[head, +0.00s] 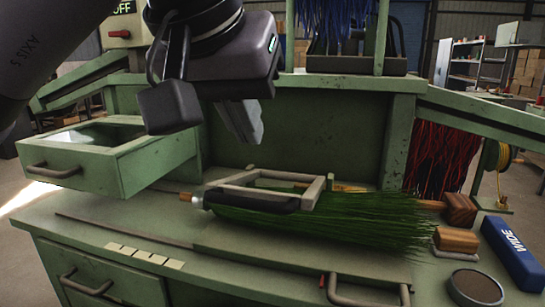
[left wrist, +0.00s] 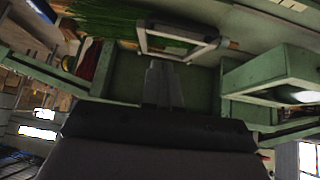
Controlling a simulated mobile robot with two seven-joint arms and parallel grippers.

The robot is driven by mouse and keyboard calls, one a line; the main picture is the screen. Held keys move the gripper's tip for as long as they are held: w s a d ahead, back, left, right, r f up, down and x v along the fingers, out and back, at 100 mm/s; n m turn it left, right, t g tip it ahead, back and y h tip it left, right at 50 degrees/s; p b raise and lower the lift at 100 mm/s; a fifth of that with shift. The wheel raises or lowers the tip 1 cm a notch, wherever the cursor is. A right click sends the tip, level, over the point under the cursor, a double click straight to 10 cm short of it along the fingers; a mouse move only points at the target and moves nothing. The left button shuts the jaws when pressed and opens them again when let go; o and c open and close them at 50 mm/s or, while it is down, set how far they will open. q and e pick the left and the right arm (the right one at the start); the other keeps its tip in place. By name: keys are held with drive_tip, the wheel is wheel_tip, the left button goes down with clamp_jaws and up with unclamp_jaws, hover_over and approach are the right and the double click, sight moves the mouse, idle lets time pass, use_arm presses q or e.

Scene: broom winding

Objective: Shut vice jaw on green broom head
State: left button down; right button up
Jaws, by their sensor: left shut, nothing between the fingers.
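The green broom head (head: 375,222) lies on the bench top with its bristles fanned out to the right. It also shows in the left wrist view (left wrist: 105,20) at the top left. The vice jaw (head: 316,190), a pale metal frame with a dark bar at its front, lies over the left part of the bristles. The jaw also shows in the left wrist view (left wrist: 218,34). Whether it clamps the bristles tightly I cannot tell. My left gripper (head: 246,125) is shut and empty above and behind the jaw, apart from it. Its fingertips show together in the left wrist view (left wrist: 161,64).
An open green drawer (head: 80,172) juts out at the left. A blue box (head: 512,253), a wooden block (head: 456,240) and a round dark-topped tin (head: 475,288) stand at the right. A metal handle (head: 368,300) is at the front edge. Red bristles (head: 440,155) hang behind.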

use_arm(q)
drive_tip(key=a+f+x, duration=0.1)
drive_tip(key=x, duration=1.1)
drive_tip(key=shift+s+a, duration=0.15)
drive_tip(key=shift+s, duration=0.1)
use_arm(e)
drive_tip(key=shift+w+f, duration=0.15)
drive_tip(key=shift+w, duration=0.15)
use_arm(q)
drive_tip(key=shift+f, duration=0.1)
drive_tip(key=shift+f+b, duration=0.1)
drive_tip(key=shift+b, duration=0.25)
